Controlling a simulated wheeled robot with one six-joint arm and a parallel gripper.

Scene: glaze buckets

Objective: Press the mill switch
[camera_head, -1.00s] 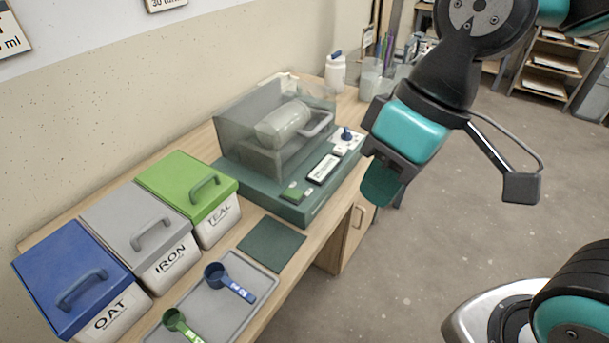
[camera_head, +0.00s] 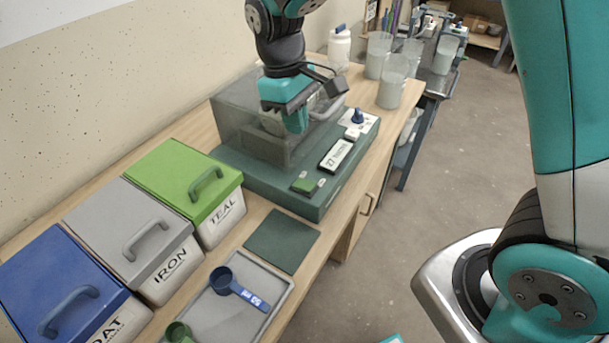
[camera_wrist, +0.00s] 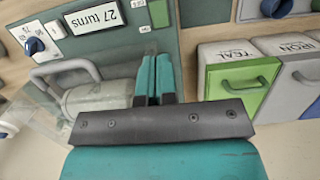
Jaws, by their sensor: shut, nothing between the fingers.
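The mill (camera_head: 262,192) is a dark green box on the bench with a clear cover and a pale jar (camera_wrist: 98,98) lying inside. On its top are a green switch (camera_head: 304,185), a display (camera_head: 336,155) reading 27 turns, and a blue knob (camera_head: 358,117). The green switch also shows at the top edge of the wrist view (camera_wrist: 158,13). My gripper (camera_head: 297,126) is shut and empty, with teal fingers. In the head view it is above the mill, in front of the cover's right part and left of the display. I see no contact with the switch.
Blue, grey and green lidded bins (camera_head: 188,183) stand left of the mill. A tray (camera_head: 275,291) with blue and green scoops and a dark mat (camera_head: 282,241) lie in front. A white bottle (camera_head: 339,48) and clear beakers (camera_head: 391,85) stand behind, at the right.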

